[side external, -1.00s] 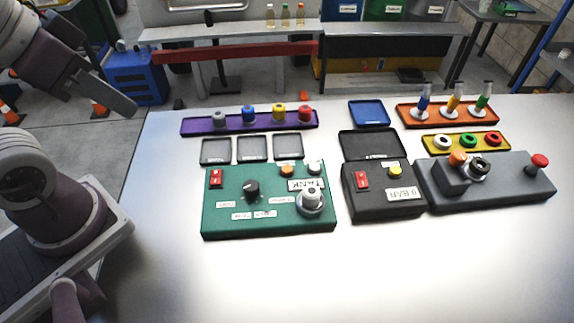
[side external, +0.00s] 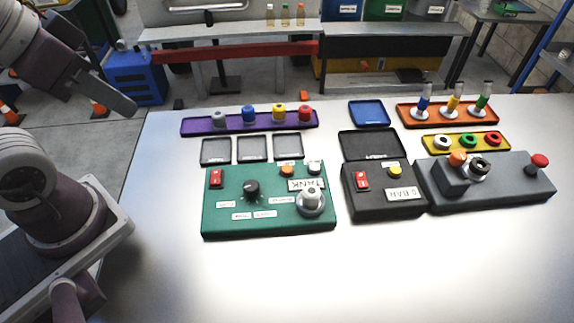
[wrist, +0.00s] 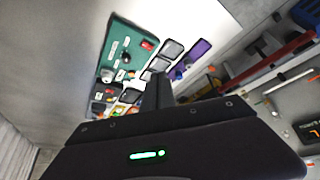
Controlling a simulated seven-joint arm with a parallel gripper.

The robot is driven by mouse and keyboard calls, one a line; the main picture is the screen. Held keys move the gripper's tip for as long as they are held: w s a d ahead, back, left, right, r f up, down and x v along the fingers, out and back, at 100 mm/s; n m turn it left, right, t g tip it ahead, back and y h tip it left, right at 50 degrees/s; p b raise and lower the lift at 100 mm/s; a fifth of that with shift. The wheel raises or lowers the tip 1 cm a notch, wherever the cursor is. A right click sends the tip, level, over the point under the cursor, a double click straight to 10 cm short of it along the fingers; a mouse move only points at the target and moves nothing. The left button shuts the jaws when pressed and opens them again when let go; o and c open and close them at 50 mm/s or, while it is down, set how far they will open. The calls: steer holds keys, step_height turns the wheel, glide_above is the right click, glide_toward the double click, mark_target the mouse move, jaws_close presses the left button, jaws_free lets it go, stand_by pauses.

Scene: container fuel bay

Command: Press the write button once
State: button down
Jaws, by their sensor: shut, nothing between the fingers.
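My gripper (side external: 128,108) is shut and empty, held high at the upper left of the side view, well apart from the panels. In the wrist view its dark fingers (wrist: 158,82) point toward the table. The green panel (side external: 225,222) carries a red switch (side external: 215,178), a black knob (side external: 252,189), an orange button (side external: 287,170), a white button (side external: 315,167), a TANK label and a pale round fitting (side external: 311,200). Its small labels are too blurred to read, so I cannot tell which button is the write button.
Right of it stands a black box (side external: 385,211) with a red switch, a yellow button (side external: 395,171) and a 0 BAR display. A grey unit (side external: 520,188) has a red button (side external: 540,160). Trays with coloured pieces (side external: 185,127) lie behind. The table front (side external: 350,275) is clear.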

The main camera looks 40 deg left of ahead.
stand_by(0.3)
steer(key=m+t, duration=0.2)
steer(key=m, duration=2.6)
glide_above(285, 170)
step_height(285, 170, down, 9)
steer(key=shift+h, duration=0.3)
step_height(285, 170, down, 8)
steer(key=shift+a+r, duration=0.1)
steer(key=shift+r, duration=0.1)
steer(key=shift+f, duration=0.6)
